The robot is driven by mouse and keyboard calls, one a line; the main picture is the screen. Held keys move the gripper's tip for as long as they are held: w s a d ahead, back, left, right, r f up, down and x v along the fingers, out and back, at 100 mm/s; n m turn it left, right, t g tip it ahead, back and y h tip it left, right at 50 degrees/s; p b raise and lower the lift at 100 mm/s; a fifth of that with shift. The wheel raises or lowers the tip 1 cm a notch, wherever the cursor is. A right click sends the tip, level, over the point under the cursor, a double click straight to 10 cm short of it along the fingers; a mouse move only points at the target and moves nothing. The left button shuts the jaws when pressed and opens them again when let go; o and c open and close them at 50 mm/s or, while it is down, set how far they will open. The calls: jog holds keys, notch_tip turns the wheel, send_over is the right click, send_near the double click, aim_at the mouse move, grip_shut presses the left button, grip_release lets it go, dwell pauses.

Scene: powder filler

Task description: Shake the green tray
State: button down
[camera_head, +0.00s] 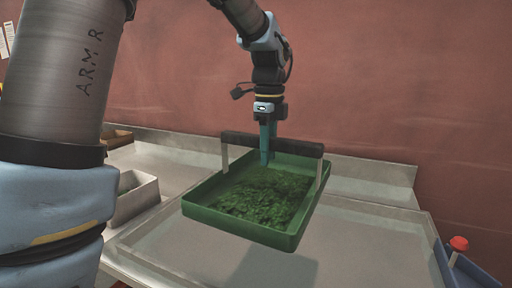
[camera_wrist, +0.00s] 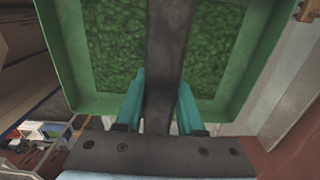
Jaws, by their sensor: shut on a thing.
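The green tray (camera_head: 293,240) hangs above the metal work surface, with a shadow below it. It holds dark green granular material and looks slightly tilted. A black handle bar (camera_head: 240,139) on pale uprights spans it. My gripper (camera_head: 267,158) is shut on this handle from above, near its middle. In the wrist view, the teal fingers of my gripper (camera_wrist: 160,105) sit on both sides of the dark handle (camera_wrist: 168,50). The tray's green rim (camera_wrist: 52,50) and its contents show behind.
The metal work surface (camera_head: 350,262) has a raised edge and is clear under the tray. A grey bin (camera_head: 136,197) stands at left, with a brown box (camera_head: 117,137) behind it. A red-topped object (camera_head: 458,244) is at the right edge. A reddish wall is behind.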

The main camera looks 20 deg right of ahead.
dwell(0.5)
jog(key=a, duration=0.5)
jog(key=d+p, duration=0.1)
jog(key=d, duration=0.3)
jog(key=shift+d+r, duration=0.15)
jog(key=shift+d, duration=0.4)
jog(key=a, duration=0.5)
jog(key=d+p, duration=0.1)
jog(key=d, duration=0.4)
jog(key=shift+p, duration=0.35)
jog(key=a, duration=0.5)
jog(key=d+p, duration=0.1)
jog(key=d, duration=0.4)
